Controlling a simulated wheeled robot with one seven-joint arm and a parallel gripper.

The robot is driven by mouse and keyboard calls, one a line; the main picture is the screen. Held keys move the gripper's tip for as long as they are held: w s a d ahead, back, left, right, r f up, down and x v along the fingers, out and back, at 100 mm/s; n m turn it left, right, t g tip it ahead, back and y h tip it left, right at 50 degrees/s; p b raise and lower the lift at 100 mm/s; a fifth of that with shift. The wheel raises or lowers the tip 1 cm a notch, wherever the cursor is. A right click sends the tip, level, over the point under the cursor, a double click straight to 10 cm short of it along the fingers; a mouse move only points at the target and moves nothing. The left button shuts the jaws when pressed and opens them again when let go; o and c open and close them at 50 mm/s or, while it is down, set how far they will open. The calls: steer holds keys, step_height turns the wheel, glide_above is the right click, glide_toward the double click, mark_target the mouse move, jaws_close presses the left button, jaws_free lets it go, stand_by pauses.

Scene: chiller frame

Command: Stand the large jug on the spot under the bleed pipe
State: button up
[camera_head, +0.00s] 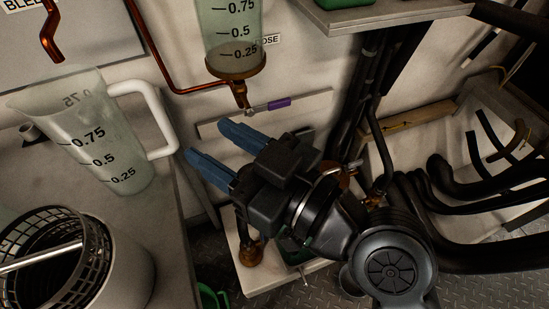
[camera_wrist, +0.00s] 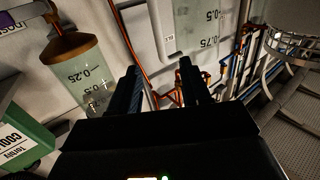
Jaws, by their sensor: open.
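The large jug (camera_head: 88,150) is clear with black level marks and a white handle (camera_head: 160,118). It stands upright on the bench at the left in the head view. The copper bleed pipe (camera_head: 50,38) ends just above its rim in the picture; any marked spot below is not visible. My gripper (camera_head: 207,140) is open and empty, with blue fingers pointing toward the handle from the right and apart from it. In the wrist view, the jug (camera_wrist: 203,38) and handle (camera_wrist: 164,30) appear inverted beyond my open fingers (camera_wrist: 161,71).
A white basket bin (camera_head: 120,265) stands in front of the jug. A graduated vessel (camera_head: 230,40) with a copper outlet hangs above my gripper. Dark hoses (camera_head: 450,200) fill the right. A green box (camera_wrist: 22,140) shows in the wrist view.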

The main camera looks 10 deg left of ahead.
steer(key=shift+d, duration=0.1)
steer(key=s+d+f+m+t+h, duration=0.3)
steer(key=d+f+m+h, duration=0.3)
steer(key=d, duration=0.4)
steer(key=s+d+f+m+t+h, duration=0.35)
steer(key=d+f, duration=0.35)
steer(key=d, duration=0.4)
steer(key=s+d+r+m+h, duration=0.1)
steer(key=s+d+h, duration=0.2)
steer(key=s+d, duration=0.2)
steer(key=s+d+r+m+h, duration=0.1)
steer(key=s+d+h, duration=0.3)
steer(key=s, duration=0.8)
steer(key=shift+d+r+m+t, duration=0.4)
steer(key=shift+d+m, duration=0.35)
steer(key=shift+d, duration=0.15)
